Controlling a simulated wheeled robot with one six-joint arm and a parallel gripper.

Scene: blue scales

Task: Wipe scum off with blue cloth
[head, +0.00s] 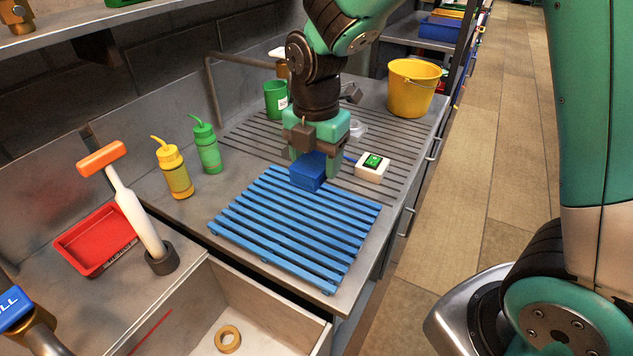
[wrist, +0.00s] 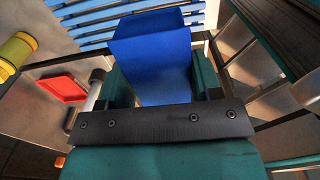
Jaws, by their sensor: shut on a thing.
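The blue cloth (head: 307,173) looks like a folded, block-shaped pad. My gripper (head: 314,162) points down and is shut on it, over the far edge of the blue slatted rack (head: 295,225). I cannot tell whether the cloth touches the slats. In the wrist view the blue cloth (wrist: 155,60) fills the space between the fingers, with blue slats beyond it. No scum can be made out; the gripper and cloth hide part of the rack.
A white box with a green switch (head: 372,167) stands close right of the cloth. Yellow (head: 174,170) and green (head: 206,147) bottles stand left of the rack. A yellow bucket (head: 413,88) is behind. An open drawer (head: 255,325) lies in front.

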